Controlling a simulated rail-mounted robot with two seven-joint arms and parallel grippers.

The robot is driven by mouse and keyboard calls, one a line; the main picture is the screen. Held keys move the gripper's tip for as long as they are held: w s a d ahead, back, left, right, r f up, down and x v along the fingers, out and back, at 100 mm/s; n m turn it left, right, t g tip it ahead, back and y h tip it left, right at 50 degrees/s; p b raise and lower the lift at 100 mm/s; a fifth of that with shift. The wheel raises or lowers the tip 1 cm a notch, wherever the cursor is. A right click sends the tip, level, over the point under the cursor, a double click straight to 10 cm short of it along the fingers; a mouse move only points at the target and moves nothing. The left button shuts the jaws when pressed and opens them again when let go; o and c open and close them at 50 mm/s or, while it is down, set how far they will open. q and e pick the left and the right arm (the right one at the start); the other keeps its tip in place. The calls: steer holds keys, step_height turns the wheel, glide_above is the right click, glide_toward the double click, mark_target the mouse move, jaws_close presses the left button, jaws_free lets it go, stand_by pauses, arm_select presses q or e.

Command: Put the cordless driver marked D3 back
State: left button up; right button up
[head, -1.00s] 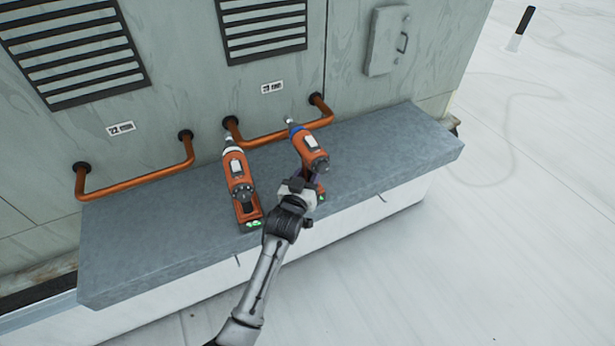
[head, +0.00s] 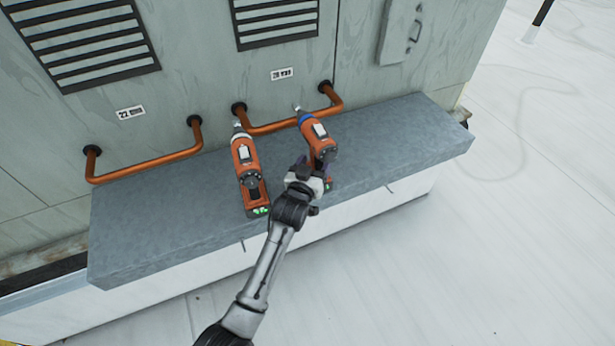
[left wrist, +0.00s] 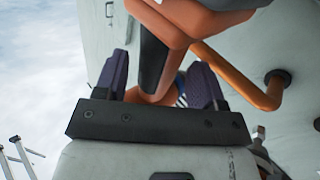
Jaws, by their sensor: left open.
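Two orange cordless drivers stand on the grey ledge (head: 160,220). The left driver (head: 244,155) has a plain collar and shows green lights at its base. The right driver (head: 321,141) has a blue collar; I cannot read a D3 mark on either. My left gripper (head: 306,178) is at the right driver, on its near side, and partly hides its lower part. In the left wrist view its two purple fingers (left wrist: 160,82) are open, one on each side of the driver's dark handle (left wrist: 152,62). My right gripper is not in view.
Copper-coloured pipe rails (head: 150,168) run along the cooler wall behind the ledge, one close behind the drivers (head: 280,126). Small labels (head: 130,112) and (head: 282,74) sit above the rails. The ledge is clear to the left and right of the drivers.

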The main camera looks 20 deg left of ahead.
arm_select(q)
steer(key=s+p, duration=0.1)
steer(key=s, duration=1)
steer(key=shift+s+d, duration=0.25)
steer(key=shift+s, duration=0.1)
steer(key=shift+s+f, duration=0.1)
steer(key=shift+f, duration=0.05)
steer(key=s+a+f+m+g, duration=0.1)
steer(key=s+f+g, duration=0.35)
steer(key=s, duration=0.45)
steer(key=s+f+m+g, duration=0.1)
steer(key=s+f+g, duration=0.3)
steer(key=s+f, duration=0.3)
steer(key=s+f+m+g+h, duration=0.1)
steer(key=s+g, duration=0.5)
steer(key=s, duration=1.2)
steer(key=shift+m, duration=0.5)
steer(key=shift+w, duration=0.1)
steer(key=shift+c, duration=0.2)
